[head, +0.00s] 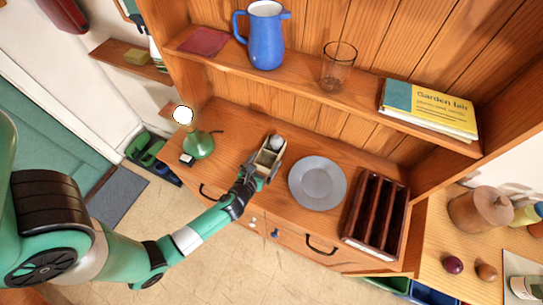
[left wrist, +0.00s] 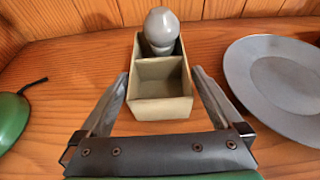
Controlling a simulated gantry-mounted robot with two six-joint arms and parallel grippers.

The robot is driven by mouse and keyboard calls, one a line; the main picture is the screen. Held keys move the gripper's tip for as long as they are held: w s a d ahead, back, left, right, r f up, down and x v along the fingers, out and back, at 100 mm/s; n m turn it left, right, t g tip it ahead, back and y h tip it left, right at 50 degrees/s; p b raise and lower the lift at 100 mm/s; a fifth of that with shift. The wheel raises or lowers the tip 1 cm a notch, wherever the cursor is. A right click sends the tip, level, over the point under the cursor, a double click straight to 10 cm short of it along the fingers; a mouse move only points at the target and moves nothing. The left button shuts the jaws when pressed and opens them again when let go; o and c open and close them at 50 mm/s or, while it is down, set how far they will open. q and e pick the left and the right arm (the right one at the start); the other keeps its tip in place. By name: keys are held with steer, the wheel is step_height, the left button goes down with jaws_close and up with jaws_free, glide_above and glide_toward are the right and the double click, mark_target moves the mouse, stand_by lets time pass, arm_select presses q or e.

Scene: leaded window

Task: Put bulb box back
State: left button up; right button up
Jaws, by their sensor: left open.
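The bulb box (head: 267,159) is a small beige open-topped box on the wooden cabinet top, between the green lamp and the grey plate. In the left wrist view the box (left wrist: 161,109) has two compartments. A grey bulb (left wrist: 161,27) stands in the far one, and the near one looks empty. My left gripper (head: 262,172) is open at the box's near end. In the left wrist view its fingers (left wrist: 161,78) flank the near part of the box, with a visible gap on each side near the fingertips. My right gripper is not in view.
A green lamp (head: 200,146) with a lit white bulb stands left of the box. A grey plate (head: 317,183) lies close on its right, then a dark divided rack (head: 375,212). The shelf above holds a blue jug (head: 265,35), a glass (head: 337,68) and books (head: 430,108).

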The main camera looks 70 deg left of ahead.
mark_target(270, 153)
arm_select(q)
steer(key=shift+w+a+f, duration=0.25)
steer(key=b+x, duration=0.1)
steer(key=x, duration=0.3)
steer(key=shift+w+a+b, duration=0.15)
steer(key=shift+w+b, duration=0.05)
steer(key=shift+b, duration=0.1)
steer(key=c, duration=1.2)
steer(key=shift+o, duration=0.2)
steer(key=shift+r, duration=0.15)
steer(key=shift+r+p, duration=0.25)
steer(key=shift+p, duration=0.15)
step_height(270, 153, up, 3)
steer(key=shift+f+p, duration=0.1)
steer(key=shift+p, duration=1.05)
steer(key=s+d+r+p, duration=0.5)
steer(key=s+r+p, duration=0.2)
steer(key=s, duration=0.6)
step_height(270, 153, up, 3)
steer(key=shift+f, duration=0.25)
